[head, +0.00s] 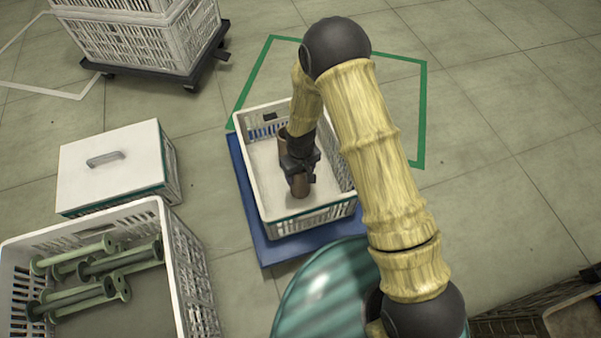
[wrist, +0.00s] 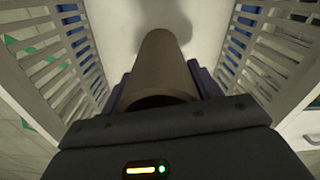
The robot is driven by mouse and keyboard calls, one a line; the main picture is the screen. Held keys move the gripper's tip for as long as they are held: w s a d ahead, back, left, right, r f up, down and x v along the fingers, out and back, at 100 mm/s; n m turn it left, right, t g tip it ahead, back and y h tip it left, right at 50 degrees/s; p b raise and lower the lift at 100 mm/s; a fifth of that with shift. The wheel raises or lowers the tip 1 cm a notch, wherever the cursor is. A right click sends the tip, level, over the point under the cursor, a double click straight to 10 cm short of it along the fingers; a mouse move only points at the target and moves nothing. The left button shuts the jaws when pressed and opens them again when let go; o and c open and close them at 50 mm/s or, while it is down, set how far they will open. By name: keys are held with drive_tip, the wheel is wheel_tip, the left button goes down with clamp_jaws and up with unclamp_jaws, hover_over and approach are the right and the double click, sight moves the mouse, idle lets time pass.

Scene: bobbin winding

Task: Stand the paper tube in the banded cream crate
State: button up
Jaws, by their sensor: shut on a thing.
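In the wrist view the tube (wrist: 162,65) lies between my jaws (wrist: 163,88) and points away toward the pale crate floor, with slatted walls on both sides. Whether its far end touches the floor is not clear.
The crate stands on a blue base (head: 270,252). A lidded white crate (head: 112,162) is at left, and an open crate (head: 130,215) holding several green bobbins is at lower left. Stacked crates (head: 140,45) stand behind. A teal striped round thing (head: 318,290) is near the front.

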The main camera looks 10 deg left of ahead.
drive_tip(key=shift+d+f, duration=0.1)
drive_tip(key=shift+f, duration=0.5)
drive_tip(key=shift+w, duration=0.1)
drive_tip(key=o, duration=1)
wheel_tip(320, 180, up, 13)
drive_tip(key=p, duration=0.5)
drive_tip(key=shift+r+p, duration=0.15)
drive_tip(key=shift+p, duration=0.2)
